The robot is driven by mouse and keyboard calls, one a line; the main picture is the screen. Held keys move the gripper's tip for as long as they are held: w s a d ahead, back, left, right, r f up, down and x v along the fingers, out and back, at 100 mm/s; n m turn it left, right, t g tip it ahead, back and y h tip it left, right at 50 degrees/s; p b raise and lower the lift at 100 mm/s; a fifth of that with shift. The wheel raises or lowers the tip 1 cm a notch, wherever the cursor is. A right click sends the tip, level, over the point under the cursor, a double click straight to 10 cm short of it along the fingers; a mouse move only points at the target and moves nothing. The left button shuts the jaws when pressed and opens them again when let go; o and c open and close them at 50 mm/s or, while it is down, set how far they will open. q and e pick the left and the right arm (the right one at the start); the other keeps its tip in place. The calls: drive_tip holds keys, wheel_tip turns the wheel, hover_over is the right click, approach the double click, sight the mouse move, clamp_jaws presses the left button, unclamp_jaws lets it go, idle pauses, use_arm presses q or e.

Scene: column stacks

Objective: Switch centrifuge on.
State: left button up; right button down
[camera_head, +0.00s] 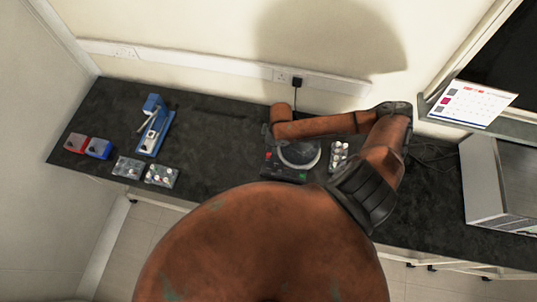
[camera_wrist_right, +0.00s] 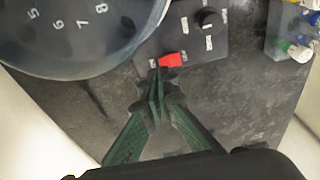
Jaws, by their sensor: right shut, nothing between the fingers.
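The centrifuge (camera_head: 300,154) stands on the dark bench, with a round lid and a dark base. In the right wrist view its round lid (camera_wrist_right: 75,30) carries numbers, and its dark panel bears a red switch (camera_wrist_right: 172,60) and a black knob (camera_wrist_right: 209,18). My right gripper (camera_wrist_right: 157,70) is shut and empty, its fingertips just beside the red switch's left end; I cannot tell whether they touch it. In the head view my right arm reaches over the centrifuge and hides part of it. My left gripper is not in view.
A tube rack (camera_head: 339,155) stands right of the centrifuge. A blue device (camera_head: 154,127), red box (camera_head: 75,143), blue box (camera_head: 98,148) and two small trays (camera_head: 161,175) are on the left. A grey appliance (camera_head: 480,180) stands at right. A plug (camera_head: 297,83) is in the wall.

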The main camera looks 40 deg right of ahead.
drive_tip(key=shift+f+b, duration=0.4)
drive_tip(key=shift+f, duration=0.8)
idle(0.6)
drive_tip(key=shift+r, duration=0.1)
wheel_tip(320, 180, up, 5)
drive_tip(key=p, duration=0.6)
idle(0.6)
